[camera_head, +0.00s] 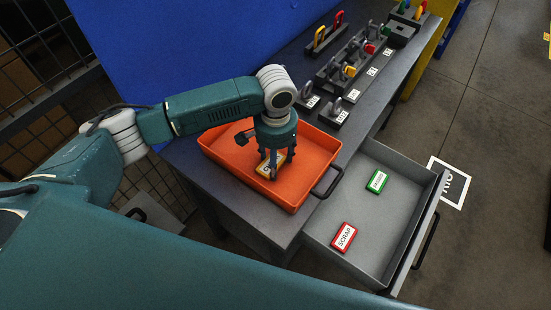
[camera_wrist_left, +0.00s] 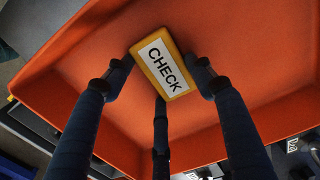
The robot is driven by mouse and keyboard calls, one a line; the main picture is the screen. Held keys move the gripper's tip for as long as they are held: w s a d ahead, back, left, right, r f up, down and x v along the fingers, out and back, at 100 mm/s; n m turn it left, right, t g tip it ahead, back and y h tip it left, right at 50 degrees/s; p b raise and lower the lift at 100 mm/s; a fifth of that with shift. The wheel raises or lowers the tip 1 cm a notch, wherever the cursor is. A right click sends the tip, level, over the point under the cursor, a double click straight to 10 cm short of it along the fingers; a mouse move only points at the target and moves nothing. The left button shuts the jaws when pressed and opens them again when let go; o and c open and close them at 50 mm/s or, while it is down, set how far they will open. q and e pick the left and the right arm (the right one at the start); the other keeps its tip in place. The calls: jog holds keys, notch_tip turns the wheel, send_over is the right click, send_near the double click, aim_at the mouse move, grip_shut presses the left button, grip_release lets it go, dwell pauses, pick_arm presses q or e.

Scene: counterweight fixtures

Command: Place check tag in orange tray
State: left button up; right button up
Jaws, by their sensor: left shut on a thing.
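The yellow check tag (camera_head: 265,168) has a white label and is inside the orange tray (camera_head: 315,147), over its floor. It also shows in the left wrist view (camera_wrist_left: 162,64), with the word CHECK readable. My left gripper (camera_head: 274,168) points down into the tray and is shut on the tag, its dark fingers around the tag's edges in the left wrist view (camera_wrist_left: 162,78). I cannot tell whether the tag touches the tray floor. My right gripper is not in view.
An open grey drawer (camera_head: 345,205) below the tray's right side holds a red scrap tag (camera_head: 344,237) and a green tag (camera_head: 377,181). Behind the tray, black fixtures (camera_head: 340,75) with coloured padlock-like pieces stand on the bench. A blue panel (camera_head: 180,45) stands at the back left.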

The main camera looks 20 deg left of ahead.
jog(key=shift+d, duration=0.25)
pick_arm(q)
jog(key=o, duration=1.1)
jog(key=shift+f, duration=0.1)
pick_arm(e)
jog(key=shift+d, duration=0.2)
pick_arm(q)
notch_tip(320, 180, up, 12)
jog(key=shift+r+b, duration=0.15)
jog(key=shift+b, duration=1.05)
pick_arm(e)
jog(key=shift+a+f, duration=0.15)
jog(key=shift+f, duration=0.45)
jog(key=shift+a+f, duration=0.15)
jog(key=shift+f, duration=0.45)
pick_arm(q)
jog(key=shift+s, duration=0.1)
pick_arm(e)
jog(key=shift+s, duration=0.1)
